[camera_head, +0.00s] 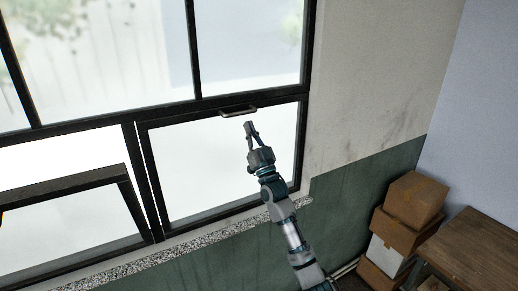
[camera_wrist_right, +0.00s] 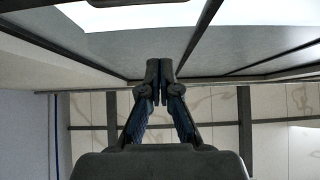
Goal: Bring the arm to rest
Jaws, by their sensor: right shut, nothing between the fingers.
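My right arm (camera_head: 290,230) reaches up from the lower right in the head view. Its gripper (camera_head: 249,127) is raised in front of the right lower window pane, with its tips just below a dark window handle (camera_head: 238,112). I cannot tell whether the tips touch the handle. In the right wrist view the two fingers (camera_wrist_right: 160,72) meet at their tips, with nothing between them. My left gripper does not show.
A black-framed window (camera_head: 150,180) fills the left, with a tilted sash (camera_head: 65,185) at lower left. A speckled sill (camera_head: 180,243) runs beneath it. Stacked cardboard boxes (camera_head: 413,200) and a wooden table (camera_head: 480,250) stand at lower right.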

